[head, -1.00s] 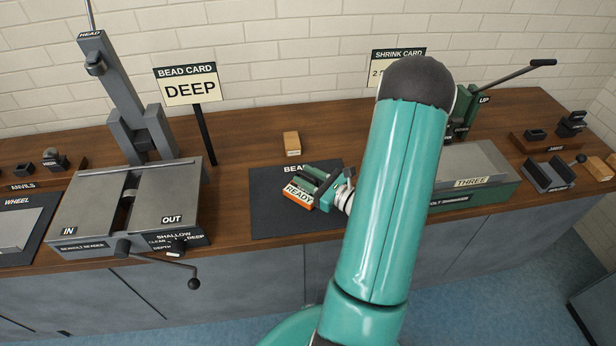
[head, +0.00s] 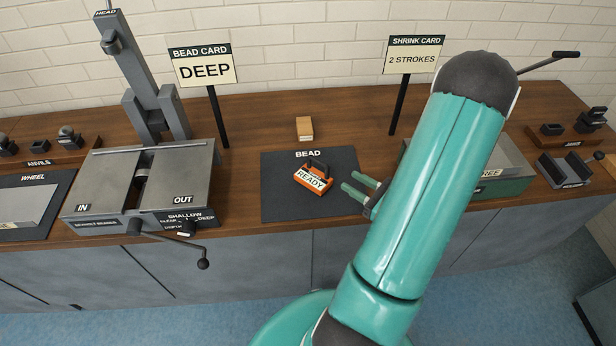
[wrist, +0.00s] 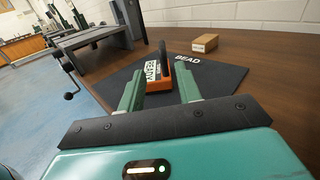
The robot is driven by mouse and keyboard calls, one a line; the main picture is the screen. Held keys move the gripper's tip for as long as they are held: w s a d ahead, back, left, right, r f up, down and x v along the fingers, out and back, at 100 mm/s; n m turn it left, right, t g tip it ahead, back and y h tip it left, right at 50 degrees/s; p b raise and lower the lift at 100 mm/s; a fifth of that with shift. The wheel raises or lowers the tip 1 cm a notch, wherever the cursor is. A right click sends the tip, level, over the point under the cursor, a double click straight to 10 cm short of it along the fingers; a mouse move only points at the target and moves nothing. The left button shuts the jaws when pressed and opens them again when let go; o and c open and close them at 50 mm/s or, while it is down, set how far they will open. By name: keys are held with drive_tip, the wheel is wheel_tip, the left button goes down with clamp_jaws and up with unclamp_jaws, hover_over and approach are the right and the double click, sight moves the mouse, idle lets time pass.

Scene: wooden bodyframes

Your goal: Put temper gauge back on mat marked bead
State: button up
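The temper gauge (head: 314,178), an orange block with a black handle and a white READY label, sits on the dark mat marked BEAD (head: 285,203). It stands near the middle of the mat, below the BEAD lettering. My gripper (head: 349,187) is open and empty, to the right of the gauge and apart from it, over the mat's right edge. In the wrist view the gauge (wrist: 157,75) shows beyond and between my two green fingers (wrist: 160,92), on the mat (wrist: 205,80).
A wooden block (head: 304,128) lies behind the mat. The bead machine (head: 150,182) with its crank (head: 203,263) stands to the left. The shrinker (head: 495,188) is on the right, partly hidden by my arm. Card signs (head: 205,71) and (head: 412,60) stand at the back.

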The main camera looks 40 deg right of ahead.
drive_tip(key=w+a+r+n+g+y, duration=0.1)
drive_tip(key=a+r+n+g+y, duration=0.1)
drive_tip(key=a+r+n+g, duration=0.45)
drive_tip(key=w+a+r+n+g+y, duration=0.1)
drive_tip(key=w+a+n+g+y, duration=0.15)
drive_tip(key=a+n, duration=0.5)
drive_tip(key=a+r+n+g+y, duration=0.3)
drive_tip(key=a+n+g, duration=0.2)
drive_tip(key=a, duration=0.4)
drive_tip(key=s+a+r+n+t+h, duration=0.1)
drive_tip(key=s+a+r+n+h, duration=0.2)
drive_tip(key=a+r+n+h, duration=0.4)
wheel_tip(320, 180, up, 5)
drive_tip(key=n+h, duration=0.3)
drive_tip(key=n, duration=0.4)
drive_tip(key=shift+t+h, duration=0.35)
drive_tip(key=shift+t, duration=0.05)
drive_tip(key=shift+d, duration=0.15)
